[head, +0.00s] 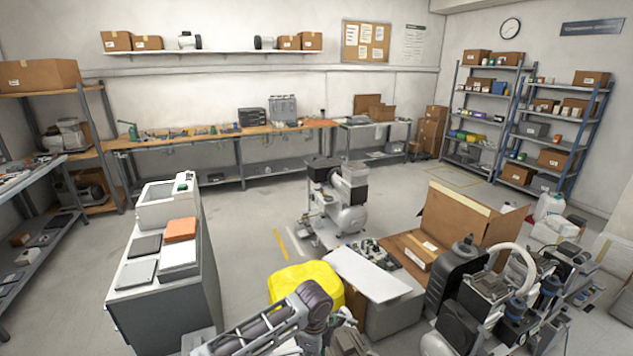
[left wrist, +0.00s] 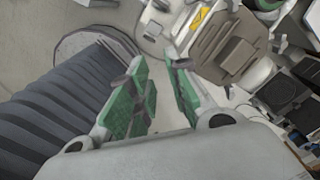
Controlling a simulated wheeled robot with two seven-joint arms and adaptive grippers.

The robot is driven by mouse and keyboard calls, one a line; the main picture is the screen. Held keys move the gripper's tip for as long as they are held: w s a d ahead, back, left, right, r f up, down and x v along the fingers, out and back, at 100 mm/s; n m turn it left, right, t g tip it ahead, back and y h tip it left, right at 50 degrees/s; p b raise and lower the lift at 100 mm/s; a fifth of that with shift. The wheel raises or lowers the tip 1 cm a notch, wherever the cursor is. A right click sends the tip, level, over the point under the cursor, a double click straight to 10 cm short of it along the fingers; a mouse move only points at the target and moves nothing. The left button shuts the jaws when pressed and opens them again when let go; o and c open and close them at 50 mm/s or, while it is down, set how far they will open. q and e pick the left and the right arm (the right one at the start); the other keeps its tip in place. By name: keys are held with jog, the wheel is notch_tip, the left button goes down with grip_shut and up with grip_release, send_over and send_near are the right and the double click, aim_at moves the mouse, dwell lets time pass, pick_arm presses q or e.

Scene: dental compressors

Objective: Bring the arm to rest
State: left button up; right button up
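The task names no object, only the arm. In the head view, a grey arm of mine (head: 265,328) comes in at the bottom centre and bends at a dark rounded joint. Its gripper cannot be made out there. Nothing is held between the fingers. My right gripper shows in neither view.
A yellow object (head: 318,277) lies just behind my arm. A grey cabinet (head: 208,285) stands left, and an open cardboard box (head: 455,215) and compressor equipment (head: 490,300) stand right. Another compressor (head: 345,200) stands on the floor behind. Floor between cabinet and compressor is clear.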

pick_arm(q)
jog(key=a+f+n+t+h, duration=0.15)
jog(key=f+n, duration=0.25)
jog(key=f, duration=0.5)
jog(key=a+f+n, duration=0.3)
jog(key=f, duration=0.6)
jog(key=s+a+f+n+b, duration=0.1)
jog(key=s+a+f+n, duration=0.25)
jog(key=f, duration=0.45)
jog(key=s+a+f+n, duration=0.2)
jog(key=s+a+f, duration=0.3)
jog(key=f, duration=0.3)
jog(key=s+a+f+n, duration=0.2)
jog(key=s+a+f, duration=0.2)
jog(key=s, duration=0.8)
jog(key=s+a+f+n+y, duration=0.1)
jog(key=s+a+f+n, duration=0.2)
jog(key=s+f, duration=0.4)
jog(key=s+a+f+n, duration=0.2)
jog(key=s+a+f, duration=0.3)
jog(key=s, duration=1.2)
jog(key=shift+s+a+f+y+b, duration=0.2)
jog(key=shift+a+y+b, duration=0.15)
jog(key=shift+a+b, duration=0.15)
jog(key=shift+o, duration=0.3)
jog(key=shift+g, duration=0.25)
